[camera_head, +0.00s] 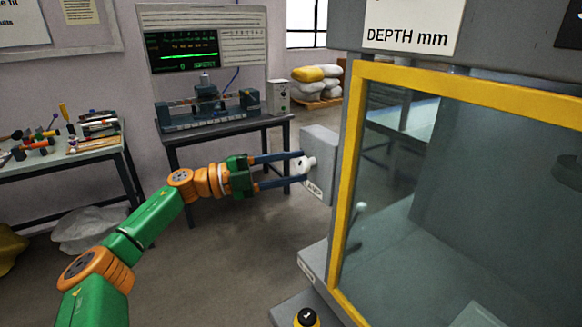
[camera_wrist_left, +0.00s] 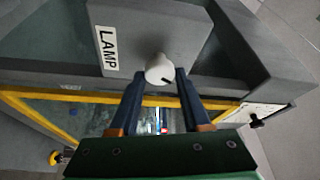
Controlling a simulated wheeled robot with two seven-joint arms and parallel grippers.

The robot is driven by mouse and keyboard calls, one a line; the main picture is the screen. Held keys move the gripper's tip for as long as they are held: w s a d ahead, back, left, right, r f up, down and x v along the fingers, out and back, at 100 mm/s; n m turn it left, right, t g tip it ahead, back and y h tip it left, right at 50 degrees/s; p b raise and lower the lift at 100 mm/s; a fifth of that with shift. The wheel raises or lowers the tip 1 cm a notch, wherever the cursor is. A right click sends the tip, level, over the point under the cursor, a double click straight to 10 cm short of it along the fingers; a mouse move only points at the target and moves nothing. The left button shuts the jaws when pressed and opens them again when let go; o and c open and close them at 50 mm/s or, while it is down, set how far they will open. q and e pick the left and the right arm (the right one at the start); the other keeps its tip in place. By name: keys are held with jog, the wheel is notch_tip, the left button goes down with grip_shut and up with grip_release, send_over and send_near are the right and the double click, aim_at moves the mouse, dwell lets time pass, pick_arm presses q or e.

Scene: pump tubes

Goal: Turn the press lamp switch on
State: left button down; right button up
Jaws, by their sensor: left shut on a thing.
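The lamp switch is a white round knob (camera_head: 303,165) on a grey box (camera_head: 321,148) fixed to the left side of the press. A label reading LAMP (camera_wrist_left: 107,48) shows beside the knob in the left wrist view, where the knob (camera_wrist_left: 160,69) has a dark mark on its lower right. My left gripper (camera_head: 298,165) reaches the box from the left, its two blue fingers on either side of the knob. It is shut on the knob. In the left wrist view the fingertips (camera_wrist_left: 158,73) partly cover the knob's sides. My right gripper is not in view.
The press has a yellow-framed clear guard (camera_head: 349,180) right of the box. A black and yellow button (camera_head: 306,317) sits low in front. A bench with a test machine (camera_head: 207,108) stands behind, and a tool table (camera_head: 62,155) at left. Floor between is mostly clear.

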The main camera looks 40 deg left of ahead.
pick_arm(q)
jog(key=shift+m+g+y+p, duration=0.3)
jog(key=shift+m+g, duration=0.2)
jog(key=shift+m, duration=0.9)
jog(key=shift+c, duration=1.9)
grip_release()
jog(key=s+a+b, duration=0.1)
jog(key=a+f+b, duration=0.1)
jog(key=shift+s+b, duration=0.3)
jog(key=shift+s, duration=0.1)
jog(key=s+a+b, duration=0.1)
jog(key=s+a+r, duration=0.1)
jog(key=s+a, duration=0.1)
jog(key=shift+b, duration=0.35)
